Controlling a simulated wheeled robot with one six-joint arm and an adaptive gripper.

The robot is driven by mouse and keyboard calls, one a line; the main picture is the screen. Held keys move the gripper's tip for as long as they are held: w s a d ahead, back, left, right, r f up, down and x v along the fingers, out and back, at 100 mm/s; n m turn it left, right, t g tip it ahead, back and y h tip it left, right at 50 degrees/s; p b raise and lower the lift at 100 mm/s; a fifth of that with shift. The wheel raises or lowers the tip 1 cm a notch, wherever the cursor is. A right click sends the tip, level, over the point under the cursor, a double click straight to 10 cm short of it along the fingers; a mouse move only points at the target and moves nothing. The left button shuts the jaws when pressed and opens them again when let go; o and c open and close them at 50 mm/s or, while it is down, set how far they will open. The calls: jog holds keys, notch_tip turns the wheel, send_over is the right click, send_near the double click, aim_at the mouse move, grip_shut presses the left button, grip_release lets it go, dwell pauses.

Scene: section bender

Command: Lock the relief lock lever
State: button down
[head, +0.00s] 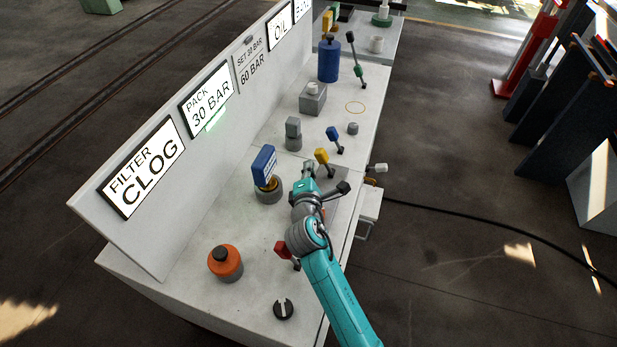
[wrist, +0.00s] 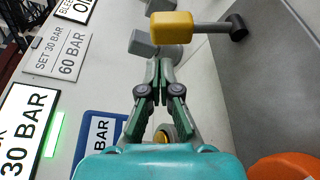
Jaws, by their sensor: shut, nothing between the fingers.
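A yellow-handled lever (head: 322,157) stands on the bench top, beyond and slightly right of my gripper (head: 308,167). In the wrist view its yellow block handle (wrist: 172,35) lies ahead of the fingertips, with a grey shaft running right to a dark pivot (wrist: 236,27). No label shows which lever is the relief lock lever. My gripper (wrist: 158,65) is shut and empty, its tips just short of the yellow handle with no clear contact. A blue-handled lever (head: 333,134) stands farther back, and a red-handled one (head: 283,249) is nearer, partly hidden by my arm.
A blue gauge (head: 264,165) on a grey base stands left of my gripper. A grey block (head: 293,127) stands behind it. An orange knob (head: 226,261) is at the near left. A sloped sign panel (head: 160,215) bounds the bench's left side.

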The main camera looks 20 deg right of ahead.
jog(key=shift+x, duration=1.65)
jog(key=shift+s+d, duration=0.1)
jog(key=shift+d, duration=0.05)
